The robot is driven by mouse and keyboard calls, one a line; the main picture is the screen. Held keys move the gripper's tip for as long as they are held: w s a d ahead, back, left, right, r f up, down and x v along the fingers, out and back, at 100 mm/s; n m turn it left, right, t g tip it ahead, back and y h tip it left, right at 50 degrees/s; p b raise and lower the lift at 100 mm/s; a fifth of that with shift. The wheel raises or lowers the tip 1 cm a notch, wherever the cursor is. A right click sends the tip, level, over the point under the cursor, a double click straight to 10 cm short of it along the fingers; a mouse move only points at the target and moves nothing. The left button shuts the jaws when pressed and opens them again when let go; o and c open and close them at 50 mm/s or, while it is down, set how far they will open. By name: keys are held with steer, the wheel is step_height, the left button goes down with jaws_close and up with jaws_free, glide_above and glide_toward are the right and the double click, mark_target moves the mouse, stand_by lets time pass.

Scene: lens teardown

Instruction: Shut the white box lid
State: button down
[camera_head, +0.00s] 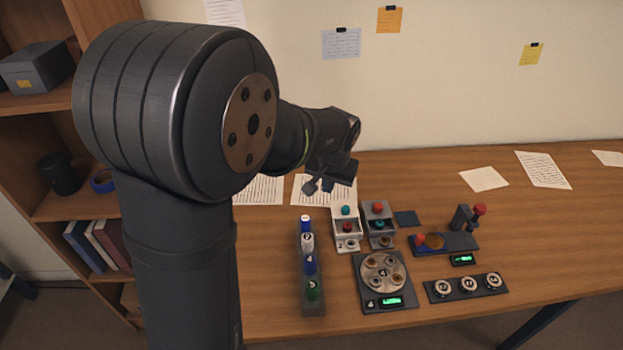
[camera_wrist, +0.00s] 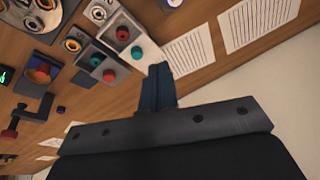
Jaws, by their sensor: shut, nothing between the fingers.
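The white box (camera_head: 346,232) stands on the table in the middle of the row of devices. A teal knob is on its rear, upper part and a red knob sits in front of that; a ring-shaped fitting is on its front. I cannot tell clearly how far its lid stands open.
A similar grey box (camera_head: 381,240) stands close on the right of the white box. A rack of bottles (camera_head: 310,265) is at the left, and a round dial device (camera_head: 383,275) in front. Paper sheets (camera_head: 325,190) lie behind. The table's right side is mostly clear.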

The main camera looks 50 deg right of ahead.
steer(key=n, duration=0.2)
glide_toward(346, 200)
steer(key=shift+h, duration=0.4)
steer(key=x, duration=0.4)
steer(key=w+d+x, duration=0.1)
steer(key=x, duration=0.1)
steer(key=shift+s+a+f, duration=0.1)
steer(key=shift+a+f, duration=0.05)
steer(key=shift+a, duration=0.1)
steer(key=shift+s+a, duration=0.4)
steer(key=shift+a, duration=0.3)
steer(key=shift+s+a, duration=0.45)
steer(key=shift+a, duration=0.3)
steer(key=s+a, duration=0.4)
steer(key=shift+s+a, duration=0.3)
steer(key=shift+a, duration=0.05)
steer(key=shift+f, duration=0.1)
